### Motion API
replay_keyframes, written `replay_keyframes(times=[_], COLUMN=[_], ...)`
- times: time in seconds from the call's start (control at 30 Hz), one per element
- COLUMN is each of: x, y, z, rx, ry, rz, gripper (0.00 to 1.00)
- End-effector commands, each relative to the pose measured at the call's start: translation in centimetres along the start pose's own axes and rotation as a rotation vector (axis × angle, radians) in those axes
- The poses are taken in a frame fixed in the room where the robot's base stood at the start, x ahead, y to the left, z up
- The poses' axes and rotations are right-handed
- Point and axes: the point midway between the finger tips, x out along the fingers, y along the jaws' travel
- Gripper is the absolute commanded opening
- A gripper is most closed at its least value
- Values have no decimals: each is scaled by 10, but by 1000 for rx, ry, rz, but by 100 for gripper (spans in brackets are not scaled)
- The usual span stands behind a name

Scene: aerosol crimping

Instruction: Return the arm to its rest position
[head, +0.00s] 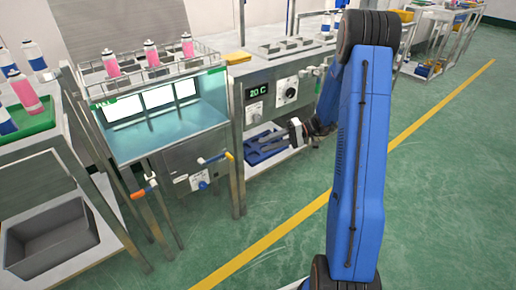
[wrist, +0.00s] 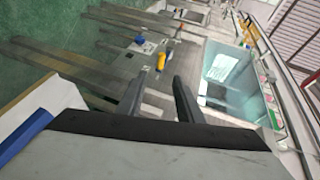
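My blue arm (head: 362,150) stands upright and bent in the right half of the head view. Its forearm runs away from the camera and down to my gripper (head: 268,138), in front of the machine with the temperature display. In the wrist view, the two dark fingers of my gripper (wrist: 160,92) are spread apart with nothing between them. The gap shows the metal front of the water bath behind.
The water bath (head: 165,132) is left of my gripper, with pink-filled bottles in a rack on top. The heated machine (head: 258,92) stands behind my gripper, above a blue tray (head: 254,157). A grey bin (head: 50,245) is at left.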

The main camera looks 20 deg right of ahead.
Motion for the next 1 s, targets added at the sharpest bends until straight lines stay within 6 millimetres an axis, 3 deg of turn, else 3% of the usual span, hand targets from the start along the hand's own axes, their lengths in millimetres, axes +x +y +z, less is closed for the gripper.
replay_keyframes(times=[0.2, 0.7, 0.87, 1.0], x=[-8, -8, 0, 12], y=[0, -2, -22, -50], z=[0, 2, 14, 37], rx=[0, 0, 3, 14], ry=[0, -5, -47, -109], rz=[1, 5, 53, 137], gripper=[33, 33, 33, 33])
